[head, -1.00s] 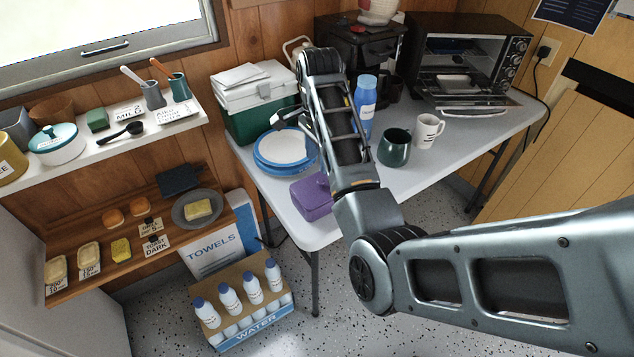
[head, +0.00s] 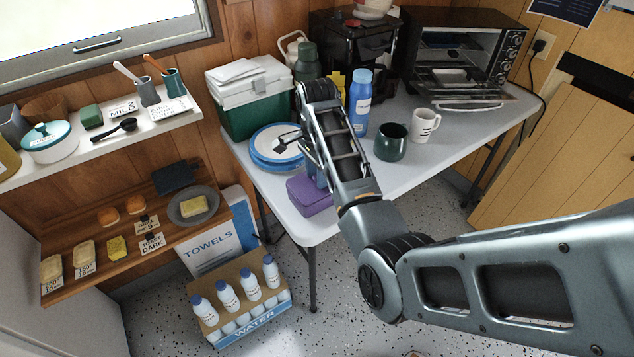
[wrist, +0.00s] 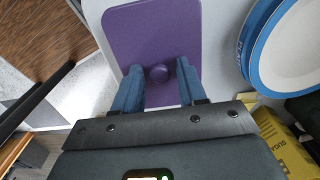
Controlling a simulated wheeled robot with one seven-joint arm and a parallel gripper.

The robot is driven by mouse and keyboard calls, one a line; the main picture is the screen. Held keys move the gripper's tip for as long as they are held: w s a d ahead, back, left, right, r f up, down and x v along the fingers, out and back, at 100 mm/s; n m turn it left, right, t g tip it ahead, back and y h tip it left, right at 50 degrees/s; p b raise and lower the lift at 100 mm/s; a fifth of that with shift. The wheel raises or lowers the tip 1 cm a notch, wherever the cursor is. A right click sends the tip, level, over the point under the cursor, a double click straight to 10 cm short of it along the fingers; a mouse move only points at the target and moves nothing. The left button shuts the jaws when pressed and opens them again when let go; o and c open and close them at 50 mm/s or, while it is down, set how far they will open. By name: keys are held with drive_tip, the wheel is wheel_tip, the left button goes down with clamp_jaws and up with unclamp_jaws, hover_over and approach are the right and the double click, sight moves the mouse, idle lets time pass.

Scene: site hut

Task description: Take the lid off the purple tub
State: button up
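The purple tub (head: 312,197) stands on the near left corner of the white table, partly hidden by my arm. In the head view my gripper is mostly hidden behind my arm; a bit of blue finger shows just above the tub.
A blue-rimmed plate stack (head: 275,148) sits close behind the tub. A green cooler (head: 250,115), blue bottle (head: 361,100), dark green mug (head: 391,142) and white mug (head: 425,125) stand further back. A yellow box (wrist: 285,145) shows in the wrist view. A water crate (head: 245,310) is on the floor.

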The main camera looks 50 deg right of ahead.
clamp_jaws()
idle(0.3)
